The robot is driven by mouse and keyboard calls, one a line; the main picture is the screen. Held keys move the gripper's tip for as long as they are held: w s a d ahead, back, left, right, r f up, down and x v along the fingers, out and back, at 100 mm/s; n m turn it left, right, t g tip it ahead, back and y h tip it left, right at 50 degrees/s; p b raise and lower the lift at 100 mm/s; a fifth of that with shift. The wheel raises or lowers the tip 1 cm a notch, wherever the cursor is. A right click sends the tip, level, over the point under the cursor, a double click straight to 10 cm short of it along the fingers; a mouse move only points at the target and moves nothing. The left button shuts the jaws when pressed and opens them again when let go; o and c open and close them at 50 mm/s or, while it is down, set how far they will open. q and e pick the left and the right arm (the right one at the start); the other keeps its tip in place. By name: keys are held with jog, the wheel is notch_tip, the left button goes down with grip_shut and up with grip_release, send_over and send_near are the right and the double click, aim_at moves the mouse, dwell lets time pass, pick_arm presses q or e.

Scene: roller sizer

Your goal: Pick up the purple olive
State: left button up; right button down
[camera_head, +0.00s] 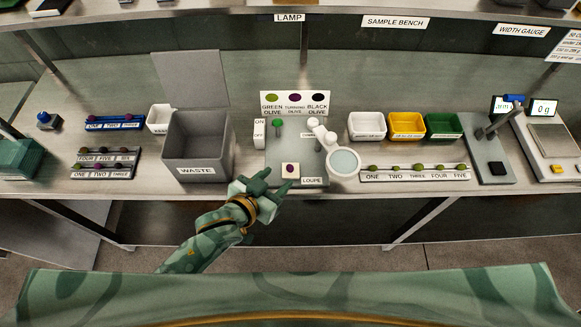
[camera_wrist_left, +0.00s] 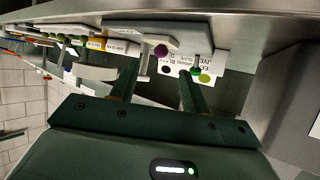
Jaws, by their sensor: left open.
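A purple olive (camera_head: 290,170) sits on a small white block at the front of the grey lamp and loupe stand (camera_head: 309,167). In the left wrist view the purple olive (camera_wrist_left: 161,51) shows ahead, between the lines of the two fingers. My left gripper (camera_head: 275,181) is open and empty, just left of and in front of the olive, apart from it. In the left wrist view the open gripper (camera_wrist_left: 156,75) has a finger on each side. My right gripper is in neither view.
The round loupe lens (camera_head: 345,162) stands right of the olive. The grey waste bin (camera_head: 197,171) is close on the left. White, yellow and green trays (camera_head: 407,126) and a numbered olive rack (camera_head: 415,177) stand to the right. The bench's front edge is near my gripper.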

aim_at(290, 166)
pick_arm(q)
jog(key=x, duration=0.2)
jog(key=b+x, duration=0.1)
jog(key=x, duration=0.1)
jog(key=shift+w+d+f, duration=0.1)
jog(key=shift+w+f, duration=0.05)
jog(key=shift+f, duration=0.3)
jog(key=shift+w+d+f, duration=0.1)
jog(key=shift+w+d, duration=0.1)
jog(key=shift+w, duration=0.05)
jog(key=shift+c, duration=0.9)
jog(key=c, duration=0.6)
jog(key=shift+r, duration=0.45)
notch_tip(290, 166, up, 3)
jog(key=shift+f+p, duration=0.25)
jog(key=shift+p, duration=0.25)
jog(key=p+v, duration=0.1)
jog(key=v, duration=0.4)
jog(key=r+p+v, duration=0.1)
jog(key=v, duration=0.5)
jog(key=w+r+p+v, duration=0.1)
jog(key=v, duration=0.5)
jog(key=shift+w+d+r, duration=0.1)
jog(key=shift+w+r, duration=0.05)
